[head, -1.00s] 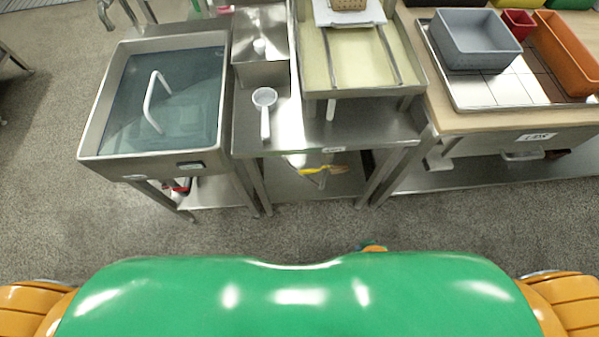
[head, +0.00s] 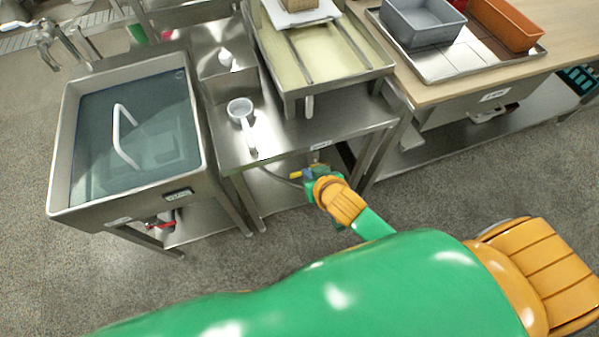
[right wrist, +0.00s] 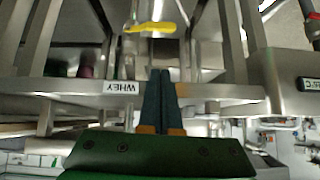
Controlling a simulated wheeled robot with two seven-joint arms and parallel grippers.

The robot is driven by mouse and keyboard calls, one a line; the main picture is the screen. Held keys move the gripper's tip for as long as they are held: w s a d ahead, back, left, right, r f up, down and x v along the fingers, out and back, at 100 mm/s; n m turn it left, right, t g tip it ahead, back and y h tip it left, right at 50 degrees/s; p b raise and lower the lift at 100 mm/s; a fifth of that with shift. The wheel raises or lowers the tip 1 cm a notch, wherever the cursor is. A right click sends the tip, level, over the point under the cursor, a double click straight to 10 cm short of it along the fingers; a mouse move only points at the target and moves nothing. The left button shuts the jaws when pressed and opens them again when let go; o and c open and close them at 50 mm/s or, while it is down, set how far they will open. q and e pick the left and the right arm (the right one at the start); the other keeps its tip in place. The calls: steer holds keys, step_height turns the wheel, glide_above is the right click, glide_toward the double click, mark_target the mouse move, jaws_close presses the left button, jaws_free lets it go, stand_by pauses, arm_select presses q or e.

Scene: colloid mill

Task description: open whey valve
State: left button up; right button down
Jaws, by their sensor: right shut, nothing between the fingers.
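The whey valve's yellow handle (right wrist: 152,27) shows at the top of the right wrist view, lying across a metal pipe. In the head view only a small yellow part (head: 296,175) of it shows beside my gripper, under the front edge of the middle steel table. My right gripper (right wrist: 160,73) is shut and empty, its two dark fingers together and pointing toward the handle, with a visible gap between them in the wrist view. In the head view my right gripper (head: 307,173) covers most of the valve. A white "WHEY" label (right wrist: 118,88) is on the table edge. My left gripper is out of view.
The middle steel table (head: 285,136) carries a draining tray (head: 378,66) and a white ladle (head: 240,108). A water-filled steel sink (head: 58,165) stands left. A wooden-topped table (head: 440,92) with bins stands right. The table edge and legs are close to my right arm.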

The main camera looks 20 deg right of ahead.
steer(key=b, duration=0.3)
glide_above(300, 173)
steer(key=s, duration=0.2)
step_height(300, 173, down, 6)
steer(key=f, duration=0.2)
steer(key=f+b, duration=0.1)
steer(key=f, duration=0.1)
steer(key=shift+w+a, duration=0.2)
steer(key=shift+w, duration=0.1)
